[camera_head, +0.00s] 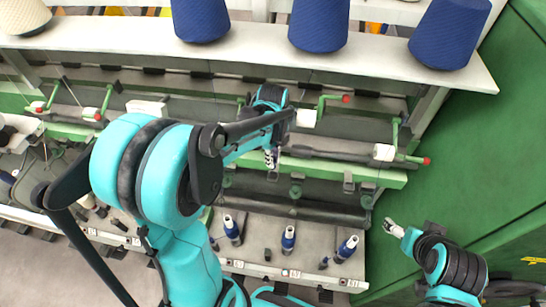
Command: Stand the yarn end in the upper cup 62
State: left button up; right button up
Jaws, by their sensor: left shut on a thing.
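My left gripper (271,159) is over the middle of the spinning frame, in front of the green rail. It is small in the view and shut on the yarn end, which is too fine to make out. My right gripper (393,228) is at the lower right, away from the cups, beside the green cabinet. Its jaw state is unclear.
Blue yarn cones (318,25) and a cream cone (22,15) stand on the white top shelf (250,48). Several blue-and-white bobbins (288,240) stand on the lower rail. A green cabinet (470,150) closes off the right side. Red-tipped green levers (333,99) stick out nearby.

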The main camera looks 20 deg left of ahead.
pick_arm(q)
jog(key=shift+s+f+b, duration=0.15)
jog(key=shift+f+b, duration=0.55)
jog(key=shift+f, duration=0.45)
jog(key=shift+f+b, duration=1.15)
jog(key=shift+f, duration=0.2)
jog(key=o, duration=0.8)
jog(key=shift+o, duration=0.2)
jog(key=shift+r, duration=0.15)
notch_tip(320, 180, up, 7)
jog(key=shift+r, duration=0.15)
